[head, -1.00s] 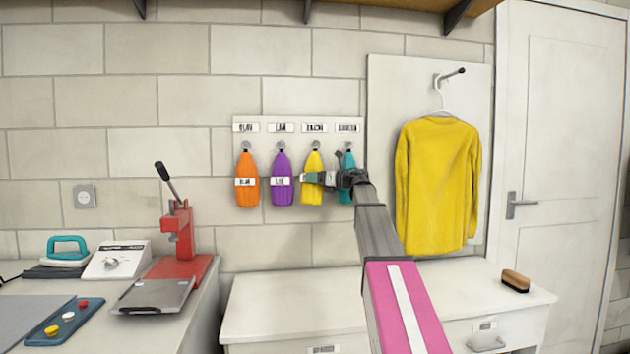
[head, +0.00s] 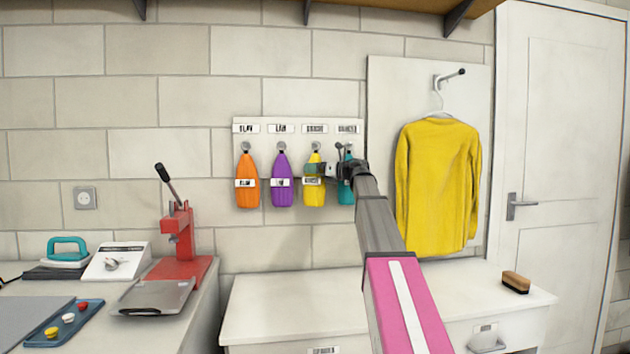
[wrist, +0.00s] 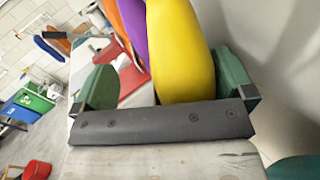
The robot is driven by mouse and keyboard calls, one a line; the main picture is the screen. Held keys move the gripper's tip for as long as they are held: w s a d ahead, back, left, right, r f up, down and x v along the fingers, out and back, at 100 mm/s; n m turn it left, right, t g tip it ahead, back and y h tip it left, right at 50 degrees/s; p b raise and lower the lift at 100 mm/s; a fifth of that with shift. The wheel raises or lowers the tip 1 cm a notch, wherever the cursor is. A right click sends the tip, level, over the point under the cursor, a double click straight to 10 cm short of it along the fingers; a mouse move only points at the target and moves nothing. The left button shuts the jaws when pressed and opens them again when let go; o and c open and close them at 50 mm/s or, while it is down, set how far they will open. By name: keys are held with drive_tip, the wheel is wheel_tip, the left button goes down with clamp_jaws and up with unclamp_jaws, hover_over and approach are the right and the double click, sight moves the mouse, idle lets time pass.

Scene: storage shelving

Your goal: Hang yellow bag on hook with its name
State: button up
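The yellow bag (head: 314,194) appears to hang upright below the third hook (head: 316,146) from the left, under the third name plate (head: 314,128). A white label (head: 312,181) shows on its front; its text is too small to read surely. My gripper (head: 324,170) is at the bag's upper right, in front of the rack. In the wrist view the yellow bag (wrist: 180,55) lies between the green finger pads of my gripper (wrist: 168,80). The pads are wide apart, with a clear gap on the left. The bag's top loop is hard to see.
An orange bag (head: 247,190) and a purple bag (head: 282,190) hang to the left. A teal bag (head: 346,193) hangs close on the right, partly behind my gripper. A yellow shirt (head: 437,185) hangs farther right. A white cabinet (head: 290,305) stands below.

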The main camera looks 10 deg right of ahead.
drive_tip(key=s+a+r, duration=0.6)
drive_tip(key=a+r, duration=0.1)
drive_tip(key=a, duration=0.2)
drive_tip(key=shift+a+r, duration=0.15)
drive_tip(key=shift+a, duration=0.25)
